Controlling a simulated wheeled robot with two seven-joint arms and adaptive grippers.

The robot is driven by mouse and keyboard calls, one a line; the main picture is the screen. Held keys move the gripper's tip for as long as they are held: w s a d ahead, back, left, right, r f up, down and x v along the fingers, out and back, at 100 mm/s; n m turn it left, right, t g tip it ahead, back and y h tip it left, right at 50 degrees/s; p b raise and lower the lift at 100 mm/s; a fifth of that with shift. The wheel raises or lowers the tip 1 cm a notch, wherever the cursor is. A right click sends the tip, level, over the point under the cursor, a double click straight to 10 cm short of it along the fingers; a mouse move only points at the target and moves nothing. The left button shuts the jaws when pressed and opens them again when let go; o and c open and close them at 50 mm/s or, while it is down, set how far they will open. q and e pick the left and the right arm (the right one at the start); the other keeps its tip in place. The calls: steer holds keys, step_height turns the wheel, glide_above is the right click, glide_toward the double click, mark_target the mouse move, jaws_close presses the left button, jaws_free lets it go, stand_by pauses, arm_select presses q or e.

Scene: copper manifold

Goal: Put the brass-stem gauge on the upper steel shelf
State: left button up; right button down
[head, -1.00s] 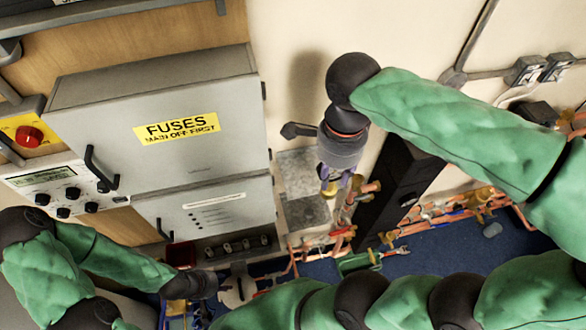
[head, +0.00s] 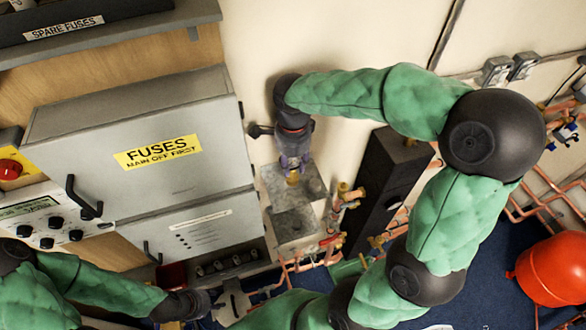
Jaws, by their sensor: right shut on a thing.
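My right gripper (head: 293,162) points down in front of the wall and is shut on the brass-stem gauge (head: 293,178). Only a small brass part of the gauge shows below the fingers; the rest is hidden by the gripper. Right beneath it is the upper steel shelf (head: 311,184), a grey plate beside the fuse cabinet. Whether the gauge touches this plate I cannot tell. A second grey plate (head: 295,222) is below it. My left gripper (head: 196,304) is at the bottom left, below the fuse cabinets, and its fingers are too dark to read.
The grey fuse cabinet (head: 130,130) stands close on the left, with a lower cabinet (head: 200,230) under it. A tall black box (head: 380,185) and copper pipes with brass valves (head: 345,200) are on the right. A red round tank (head: 553,270) stands at the far right.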

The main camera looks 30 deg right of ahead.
mark_target(293, 168)
steer(key=shift+f, duration=1.5)
steer(key=shift+f, duration=0.1)
steer(key=shift+f, duration=0.15)
steer(key=c, duration=0.9)
jaws_free()
steer(key=shift+o, duration=0.2)
steer(key=shift+r, duration=0.25)
step_height(293, 168, up, 12)
